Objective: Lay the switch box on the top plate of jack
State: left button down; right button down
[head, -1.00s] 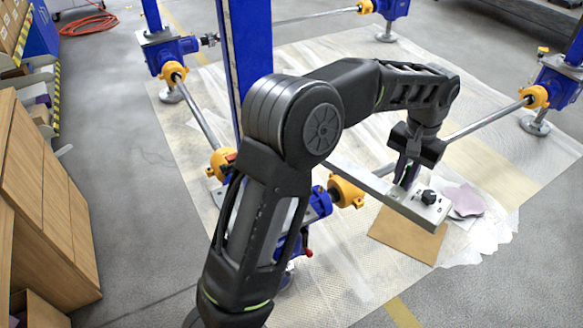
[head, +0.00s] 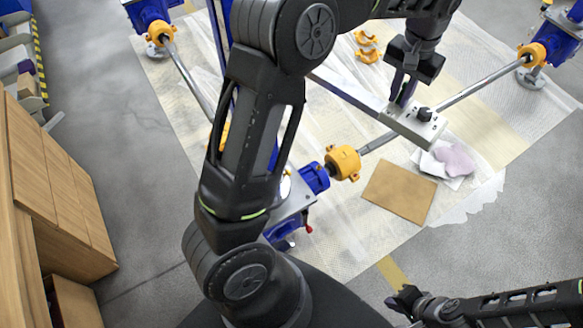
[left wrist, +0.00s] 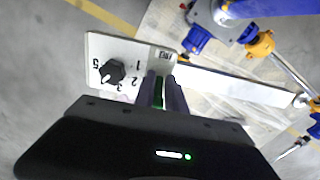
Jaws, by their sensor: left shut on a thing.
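The switch box (head: 424,128) is a pale grey box with a black knob and small sockets. In the left wrist view its panel (left wrist: 97,50) shows the knob and numbers, and a long pale bar (left wrist: 235,86) extends from it to the right. My left gripper (head: 402,98) is shut on the box near where the bar starts; its fingers (left wrist: 161,92) show there too. The box seems held above the floor sheet. My right gripper (head: 405,300) is at lower right, away from the box.
Other blue jacks stand at upper left (head: 150,14) and upper right (head: 552,42), joined by steel shafts. A brown board (head: 399,192), pink and white cloths (head: 455,160) and orange clamps (head: 367,47) lie on the sheet. Wooden cabinets (head: 60,190) stand at left.

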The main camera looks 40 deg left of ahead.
pick_arm(q)
jog(key=shift+r, duration=0.1)
jog(key=s+a+f+m+b, duration=0.1)
jog(key=s+a+f+b, duration=0.3)
jog(key=f+b, duration=0.2)
jog(key=s+a+f+m+b, duration=0.1)
jog(key=s+a+f+b, duration=0.3)
jog(key=f, duration=0.6)
jog(key=s+a+f+m+b, duration=0.1)
jog(key=s+a+f+b, duration=0.3)
jog(key=s+f+b, duration=0.2)
notch_tip(320, 180, down, 2)
jog(key=shift+s+a+f+b, duration=0.15)
jog(key=shift+s+f+b, duration=0.05)
jog(key=shift+b, duration=1.05)
notch_tip(320, 180, down, 6)
jog(key=b, duration=0.1)
jog(key=shift+f, duration=0.15)
jog(key=shift+f+b, duration=0.65)
jog(key=shift+f, duration=1.35)
